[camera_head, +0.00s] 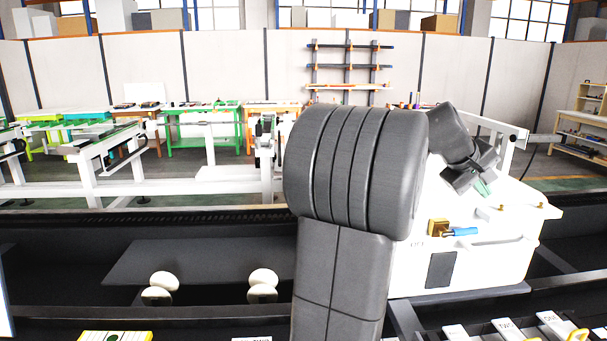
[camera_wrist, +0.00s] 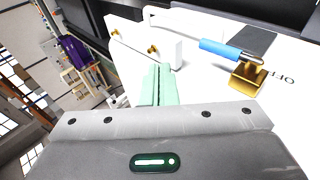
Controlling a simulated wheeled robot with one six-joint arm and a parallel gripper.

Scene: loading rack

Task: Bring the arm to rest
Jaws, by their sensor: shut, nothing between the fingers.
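My gripper (camera_head: 483,188) hangs at the end of my dark grey arm, at the right in the head view. It is above a white cabinet (camera_head: 415,268). Its pale green fingers (camera_wrist: 158,84) are closed together and empty in the wrist view. A brass block with a blue handle (camera_head: 461,232) is on the cabinet below and left of my gripper. In the wrist view the blue handle (camera_wrist: 222,48) lies to the right of the fingers, apart from them, near the letters OFF. My large arm link hides the middle of the head view.
Two white rounded knobs (camera_head: 160,287) stand on a dark panel at lower left. Several labelled white pieces (camera_head: 503,329) lie at lower right. White benches (camera_head: 110,160) and a wall shelf (camera_head: 347,87) are farther back. Brass knobs (camera_wrist: 152,48) sit on the cabinet near the fingers.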

